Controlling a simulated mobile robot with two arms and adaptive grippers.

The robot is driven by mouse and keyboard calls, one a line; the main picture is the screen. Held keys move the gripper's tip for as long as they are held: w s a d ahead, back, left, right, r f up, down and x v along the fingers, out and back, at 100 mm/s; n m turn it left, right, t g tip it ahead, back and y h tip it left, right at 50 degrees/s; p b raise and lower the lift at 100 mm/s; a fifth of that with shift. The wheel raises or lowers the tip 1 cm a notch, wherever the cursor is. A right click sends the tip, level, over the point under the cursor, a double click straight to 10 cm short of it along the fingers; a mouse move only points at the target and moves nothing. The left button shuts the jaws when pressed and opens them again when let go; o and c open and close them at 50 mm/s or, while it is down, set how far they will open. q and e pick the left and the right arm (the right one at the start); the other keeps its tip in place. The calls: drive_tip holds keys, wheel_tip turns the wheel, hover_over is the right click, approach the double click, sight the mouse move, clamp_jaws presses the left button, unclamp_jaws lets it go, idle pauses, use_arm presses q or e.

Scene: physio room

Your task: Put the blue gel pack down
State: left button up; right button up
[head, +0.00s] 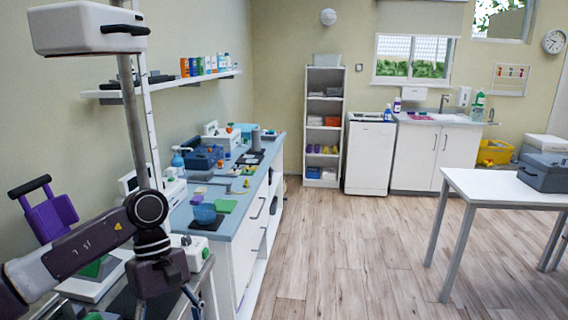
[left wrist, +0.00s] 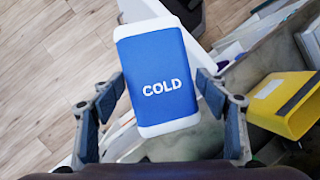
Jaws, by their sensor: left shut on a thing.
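The blue gel pack (left wrist: 156,62), white at its ends and marked COLD, fills the middle of the left wrist view. My left gripper (left wrist: 160,92) is shut on it, with one finger along each side. In the head view my left arm comes in from the lower left and its wrist points down near the bottom edge. My right gripper is in neither view.
A white table (head: 500,188) stands at right. Wooden floor (head: 350,250) between them is clear. A yellow object (left wrist: 280,92) lies beside the pack's right.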

use_arm(q)
drive_tip(key=s+f+m+y, duration=0.2)
drive_tip(key=s+m+y, duration=0.2)
drive_tip(key=s+m, duration=0.5)
drive_tip(key=shift+s+d+m, duration=0.15)
drive_tip(key=shift+d+m, duration=0.15)
drive_tip(key=shift+m, duration=0.3)
